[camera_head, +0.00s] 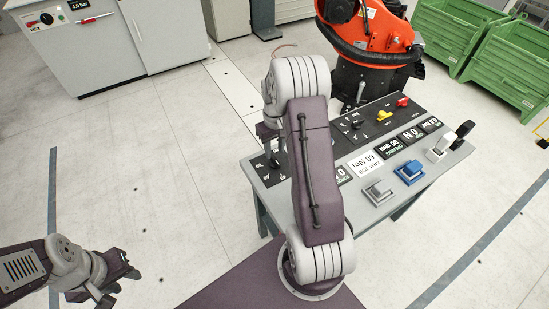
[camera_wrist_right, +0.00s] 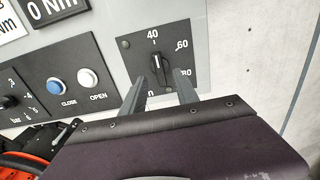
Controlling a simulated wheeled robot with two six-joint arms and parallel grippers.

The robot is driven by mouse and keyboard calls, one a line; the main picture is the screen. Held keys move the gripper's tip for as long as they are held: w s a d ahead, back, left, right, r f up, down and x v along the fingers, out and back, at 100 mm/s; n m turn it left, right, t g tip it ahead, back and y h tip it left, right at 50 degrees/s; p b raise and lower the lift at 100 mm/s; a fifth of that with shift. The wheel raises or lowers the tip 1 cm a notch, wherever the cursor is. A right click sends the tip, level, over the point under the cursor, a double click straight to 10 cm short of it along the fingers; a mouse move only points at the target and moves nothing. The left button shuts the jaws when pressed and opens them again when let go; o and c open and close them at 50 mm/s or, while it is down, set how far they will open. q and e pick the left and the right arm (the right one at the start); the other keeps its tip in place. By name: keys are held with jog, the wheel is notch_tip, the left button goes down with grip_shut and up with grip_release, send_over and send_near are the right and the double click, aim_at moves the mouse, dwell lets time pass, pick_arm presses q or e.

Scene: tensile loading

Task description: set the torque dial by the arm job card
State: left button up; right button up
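The torque dial (camera_wrist_right: 160,70) is a black knob on a dark plate, with 40, 60 and 80 marked around it in the right wrist view. The upper end of the knob points near 40. My right gripper (camera_wrist_right: 162,84) is open, its fingers on either side of the knob; contact is not visible. In the head view my right arm hides most of the dial area. A white job card (camera_head: 365,162) on the console appears to read 60 Nm; its small heading is hard to read. My left gripper (camera_head: 119,281) is open and empty over the floor.
The grey console (camera_head: 405,185) carries black displays, a blue control (camera_head: 409,172) and red and yellow controls at its far end. CLOSE (camera_wrist_right: 54,86) and OPEN (camera_wrist_right: 87,78) buttons sit beside the dial. An orange robot (camera_head: 375,30) stands behind. The floor at left is clear.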

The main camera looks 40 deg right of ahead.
aim_at(275, 159)
notch_tip(275, 159, down, 5)
jog(key=shift+r, duration=0.15)
grip_shut()
